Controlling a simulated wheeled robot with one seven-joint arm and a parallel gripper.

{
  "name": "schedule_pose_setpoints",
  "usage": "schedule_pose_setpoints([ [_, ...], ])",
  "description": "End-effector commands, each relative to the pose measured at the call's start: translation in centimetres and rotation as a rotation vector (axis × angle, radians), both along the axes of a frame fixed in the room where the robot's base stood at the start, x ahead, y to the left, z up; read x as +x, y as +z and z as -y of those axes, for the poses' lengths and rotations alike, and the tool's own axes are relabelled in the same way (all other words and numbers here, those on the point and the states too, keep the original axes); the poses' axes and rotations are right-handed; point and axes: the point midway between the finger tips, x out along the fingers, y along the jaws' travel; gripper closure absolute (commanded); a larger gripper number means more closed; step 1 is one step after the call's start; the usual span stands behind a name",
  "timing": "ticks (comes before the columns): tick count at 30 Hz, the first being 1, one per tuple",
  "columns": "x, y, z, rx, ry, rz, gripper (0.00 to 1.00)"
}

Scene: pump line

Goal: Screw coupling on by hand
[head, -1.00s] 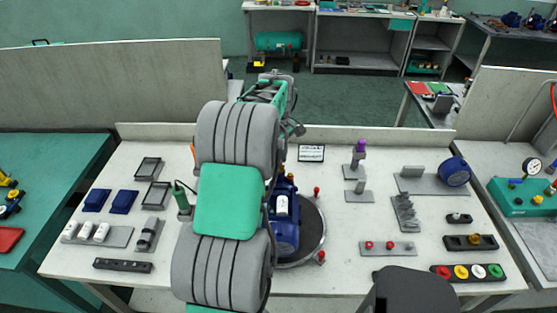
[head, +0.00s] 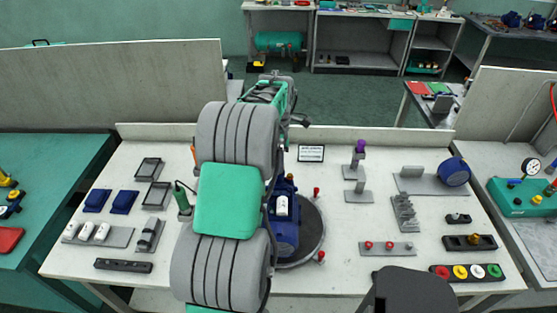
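A blue pump (head: 286,228) stands on a round grey turntable (head: 314,232) with red knobs, right of my arm. My arm covers the pump's left side. The wrist end of my arm (head: 268,92) is high up, beyond the pump. A small dark part (head: 303,122) sticks out to its right, above the bench's back edge. I cannot make out the fingers of my gripper or anything in them. I cannot tell which part is the coupling. A purple-topped piece (head: 360,147) stands in a grey holder, and a brass-coloured part (head: 474,239) sits on a dark block.
Left on the white bench (head: 200,285) are blue blocks (head: 123,201), dark trays (head: 150,168) and a rack of white cylinders (head: 102,232). Right are a blue round part (head: 454,171), a stepped grey rack (head: 404,213) and a coloured button panel (head: 467,272). A low ledge runs behind.

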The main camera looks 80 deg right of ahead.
Motion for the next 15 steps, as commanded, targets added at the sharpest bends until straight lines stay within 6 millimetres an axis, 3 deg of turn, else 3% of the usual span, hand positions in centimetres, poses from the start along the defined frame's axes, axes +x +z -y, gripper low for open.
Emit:
schedule_pose_setpoints([
  [3, 0.00, 0.08, 0.02, -0.001, 0.146, 0.000, 0.62],
  [11, 0.01, 0.04, 0.02, -0.001, 0.176, 0.000, 0.62],
  [15, -0.01, 0.08, 0.01, -0.001, 0.337, 0.000, 0.62],
])
